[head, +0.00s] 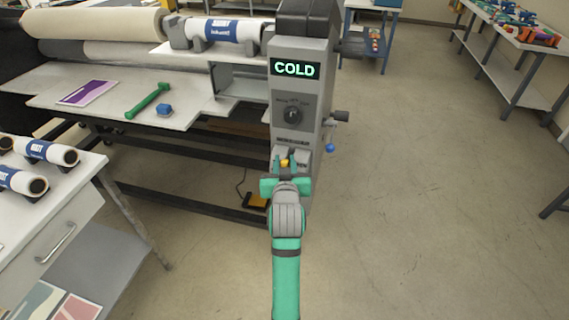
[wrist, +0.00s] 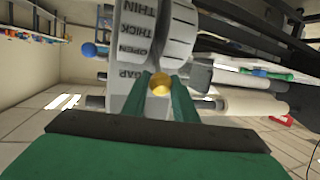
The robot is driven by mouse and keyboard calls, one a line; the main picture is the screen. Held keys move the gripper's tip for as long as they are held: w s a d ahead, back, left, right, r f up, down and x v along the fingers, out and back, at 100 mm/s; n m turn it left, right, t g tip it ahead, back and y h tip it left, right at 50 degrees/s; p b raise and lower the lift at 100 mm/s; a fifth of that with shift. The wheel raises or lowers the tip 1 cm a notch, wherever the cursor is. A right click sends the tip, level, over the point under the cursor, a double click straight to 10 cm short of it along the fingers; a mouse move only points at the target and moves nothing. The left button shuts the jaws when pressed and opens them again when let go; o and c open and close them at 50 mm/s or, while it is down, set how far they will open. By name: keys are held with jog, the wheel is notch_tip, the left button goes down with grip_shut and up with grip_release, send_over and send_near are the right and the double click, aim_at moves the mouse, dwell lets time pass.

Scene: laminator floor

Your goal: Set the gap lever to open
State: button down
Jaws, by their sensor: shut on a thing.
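The grey laminator control column (head: 298,108) stands ahead of me, with a lit COLD display (head: 295,69) at its top. The gap lever ends in a yellow knob (head: 284,162), which also shows in the wrist view (wrist: 161,86). My gripper (head: 286,167) is shut on this knob, with one green finger on each side. In the wrist view, the gap scale (wrist: 134,48) reads THIN, THICK, OPEN and GAP. The knob is at the OPEN and GAP end of the picture. The lever's shaft is mostly hidden, so its exact setting cannot be told.
A black dial (head: 292,115) sits above the lever. A blue-knobbed handle (head: 330,148) sticks out on the column's right side. The laminator table (head: 190,118) with a green tool (head: 147,101) extends left. A roll cart (head: 85,185) stands at near left.

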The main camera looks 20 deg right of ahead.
jog(key=shift+d, duration=0.2)
jog(key=c, duration=1.4)
grip_release()
jog(key=shift+c, duration=0.2)
jog(key=v, duration=1.1)
jog(key=shift+f, duration=0.1)
jog(key=s+a+f+n+y, duration=0.1)
jog(key=s+a+f, duration=0.4)
jog(key=s+f, duration=0.25)
jog(key=s+a+f+n+y, duration=0.1)
jog(key=s+a+f, duration=0.4)
jog(key=s+f, duration=0.3)
jog(key=s+a+f+y, duration=0.1)
jog(key=s+a, duration=0.3)
jog(key=s, duration=0.7)
jog(key=s+a+f+n+t+y, duration=0.1)
jog(key=s+a, duration=0.3)
jog(key=s, duration=0.7)
jog(key=shift+s+a+y, duration=0.25)
jog(key=shift+y, duration=0.25)
